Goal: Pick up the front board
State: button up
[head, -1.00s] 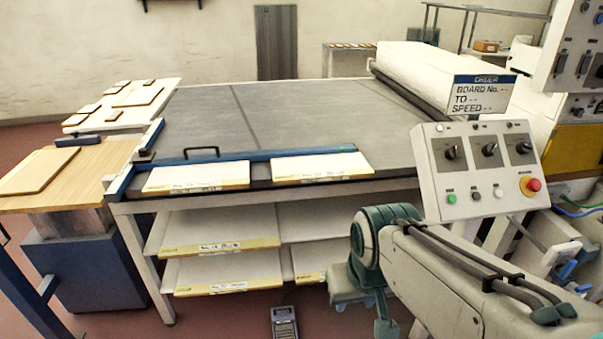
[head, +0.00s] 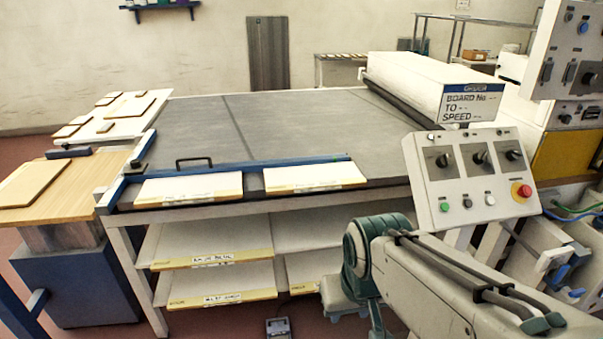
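Two white boards with pale yellow front edges and small labels lie side by side at the front edge of the grey table. They are the left board (head: 190,188) and the right board (head: 313,177). I cannot tell which one is the front board. More similar boards lie on the shelves below, such as an upper shelf board (head: 212,245) and a lower shelf board (head: 222,285). My arm reaches in from the lower right, in front of the table and apart from the boards. No fingertips of my gripper can be made out.
A blue bar with a black handle (head: 195,160) runs behind the boards on the grey table (head: 300,125). A control panel (head: 470,175) stands at right. A wooden table (head: 75,182) and a white table (head: 112,127) hold boards at left. A pedal (head: 279,328) lies on the floor.

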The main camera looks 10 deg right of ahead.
aim_at(338, 175)
jog(key=z, duration=0.3)
jog(key=i, duration=1.2)
jog(key=z, duration=0.25)
